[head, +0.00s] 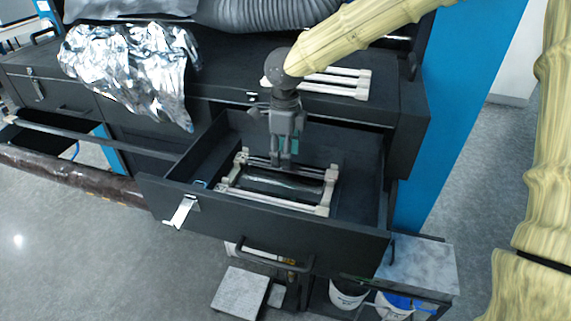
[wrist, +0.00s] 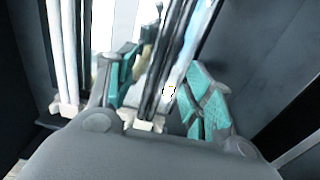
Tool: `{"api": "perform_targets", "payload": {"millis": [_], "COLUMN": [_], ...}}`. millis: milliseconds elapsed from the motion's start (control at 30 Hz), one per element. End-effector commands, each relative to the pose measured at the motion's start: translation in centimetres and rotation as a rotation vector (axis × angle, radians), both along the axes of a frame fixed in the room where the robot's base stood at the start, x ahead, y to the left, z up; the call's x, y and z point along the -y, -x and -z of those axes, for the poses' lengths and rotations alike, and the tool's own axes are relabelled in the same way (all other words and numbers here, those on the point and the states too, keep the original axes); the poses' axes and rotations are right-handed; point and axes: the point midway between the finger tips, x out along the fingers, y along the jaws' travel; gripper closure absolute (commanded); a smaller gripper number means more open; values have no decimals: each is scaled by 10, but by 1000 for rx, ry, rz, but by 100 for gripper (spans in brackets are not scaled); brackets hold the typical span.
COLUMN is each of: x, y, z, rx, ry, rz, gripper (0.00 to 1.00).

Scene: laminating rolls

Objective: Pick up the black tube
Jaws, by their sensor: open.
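The black tube (wrist: 164,62) shows in the wrist view as a dark, shiny rod running between my two teal-padded fingers. My gripper (wrist: 160,88) is open, with one finger on either side of the tube; I cannot tell whether either pad touches it. In the head view my gripper (head: 284,160) points down into the open drawer (head: 285,226), over the back side of a rack with pale end pieces (head: 326,192). The fingers partly hide the rods there.
A second pale rack (head: 345,90) lies on the cabinet top behind my gripper. Crumpled silver foil (head: 130,65) covers the top at left, with a grey ribbed hose (head: 265,14) behind. White buckets (head: 347,295) stand below.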

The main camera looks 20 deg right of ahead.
Motion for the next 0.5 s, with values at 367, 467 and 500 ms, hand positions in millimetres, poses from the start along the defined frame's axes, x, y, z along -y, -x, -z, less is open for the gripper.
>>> {"api": "perform_targets", "payload": {"millis": [367, 467, 500], "x": [2, 2, 2], "y": [-3, -3, -3], "z": [33, 33, 33], "rx": [1, 1, 1], "ry": [1, 1, 1], "rz": [-1, -1, -1], "gripper": [49, 49, 49]}}
